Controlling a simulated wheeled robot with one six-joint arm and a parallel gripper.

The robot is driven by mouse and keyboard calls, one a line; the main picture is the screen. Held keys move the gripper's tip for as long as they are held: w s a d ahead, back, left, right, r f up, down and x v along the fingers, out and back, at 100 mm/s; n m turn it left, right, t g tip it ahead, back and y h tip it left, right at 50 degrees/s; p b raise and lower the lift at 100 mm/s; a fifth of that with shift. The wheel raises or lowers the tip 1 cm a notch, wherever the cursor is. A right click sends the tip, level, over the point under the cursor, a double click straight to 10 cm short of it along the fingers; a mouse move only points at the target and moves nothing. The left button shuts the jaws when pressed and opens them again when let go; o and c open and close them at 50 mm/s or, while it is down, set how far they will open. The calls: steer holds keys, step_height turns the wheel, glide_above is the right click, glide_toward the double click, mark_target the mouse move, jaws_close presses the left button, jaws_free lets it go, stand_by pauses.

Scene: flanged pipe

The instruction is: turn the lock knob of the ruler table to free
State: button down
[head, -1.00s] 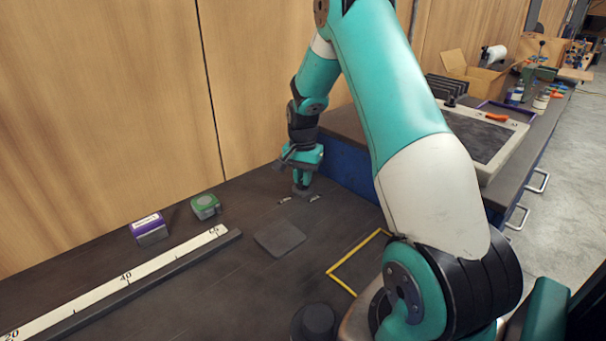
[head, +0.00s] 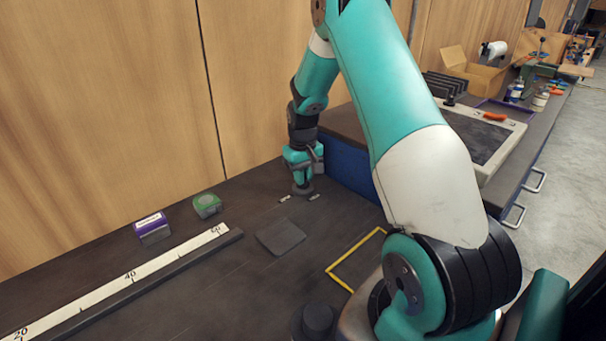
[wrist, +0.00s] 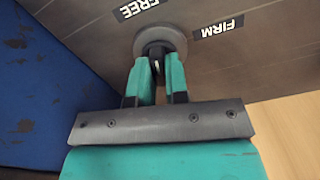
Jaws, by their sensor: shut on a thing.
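The lock knob (wrist: 160,42) is a round dark grey piece on the table top, with the labels FREE (wrist: 138,8) and FIRM (wrist: 224,26) beside it in the wrist view. My gripper (wrist: 157,62) is shut on the knob's raised middle part, and its fingers hide much of it. In the head view my gripper (head: 302,183) points down over the knob, near the blue block side at the back. The ruler (head: 125,283) lies along the dark ruler table (head: 190,285) at the left. Which label the knob points at cannot be told.
A purple tape box (head: 151,229) and a green tape measure (head: 207,206) stand near the wooden wall. A flat grey pad (head: 281,236) and a yellow outlined rectangle (head: 350,265) lie in front of my gripper. The blue side (head: 350,169) of the raised bench is close on the right.

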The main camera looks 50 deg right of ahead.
steer(key=shift+n, duration=1.1)
steer(key=c, duration=1.1)
jaws_free()
steer(key=shift+r, duration=0.15)
step_height(320, 180, up, 17)
steer(key=shift+r+b, duration=0.1)
steer(key=shift+b, duration=0.4)
